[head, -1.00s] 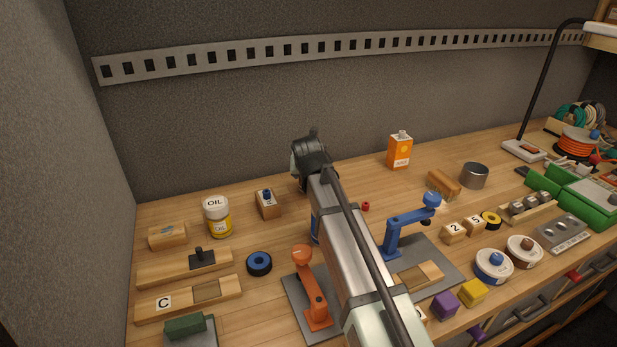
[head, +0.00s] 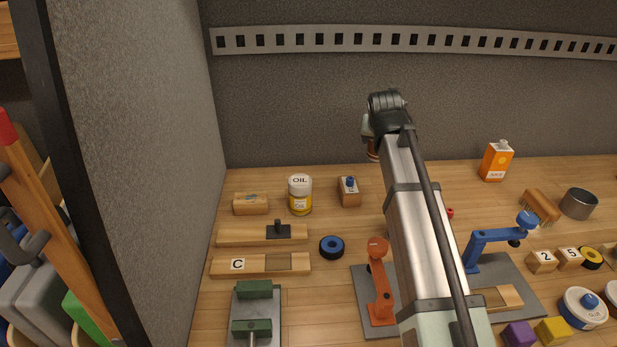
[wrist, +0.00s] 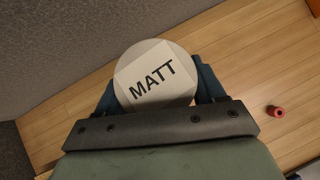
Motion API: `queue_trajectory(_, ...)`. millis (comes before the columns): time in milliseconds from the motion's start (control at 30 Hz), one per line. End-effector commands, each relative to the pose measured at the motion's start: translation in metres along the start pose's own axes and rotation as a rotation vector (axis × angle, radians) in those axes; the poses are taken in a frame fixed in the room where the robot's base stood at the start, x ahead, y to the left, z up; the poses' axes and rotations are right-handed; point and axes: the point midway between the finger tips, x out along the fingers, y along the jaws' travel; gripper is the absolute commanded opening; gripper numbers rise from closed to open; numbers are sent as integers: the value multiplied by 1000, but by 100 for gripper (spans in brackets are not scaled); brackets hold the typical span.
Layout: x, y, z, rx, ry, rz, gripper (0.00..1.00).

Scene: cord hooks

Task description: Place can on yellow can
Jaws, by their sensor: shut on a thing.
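The yellow can (head: 300,196), with a white lid marked OIL, stands upright on the bench, left of my arm in the head view. My gripper (wrist: 158,88) is shut on a can (wrist: 155,75) with a round pale lid marked MATT, seen from above between the two fingers in the wrist view. In the head view my gripper is up near the back wall, to the right of and above the yellow can. A small brownish part of the held can (head: 373,150) shows there; my arm hides the rest. The yellow can is not visible in the wrist view.
A wooden block with a blue knob (head: 349,192) stands just right of the yellow can, and another wooden block (head: 251,204) just left. A blue ring (head: 332,247) and wooden rails (head: 240,236) lie in front. An orange carton (head: 496,161) stands right. A grey side wall bounds the left.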

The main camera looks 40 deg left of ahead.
Motion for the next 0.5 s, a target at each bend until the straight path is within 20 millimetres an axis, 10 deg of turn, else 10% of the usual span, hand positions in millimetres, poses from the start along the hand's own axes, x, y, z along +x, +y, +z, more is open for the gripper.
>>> queue_trajectory(500,-103,181,-20,-176,-3,156,28)
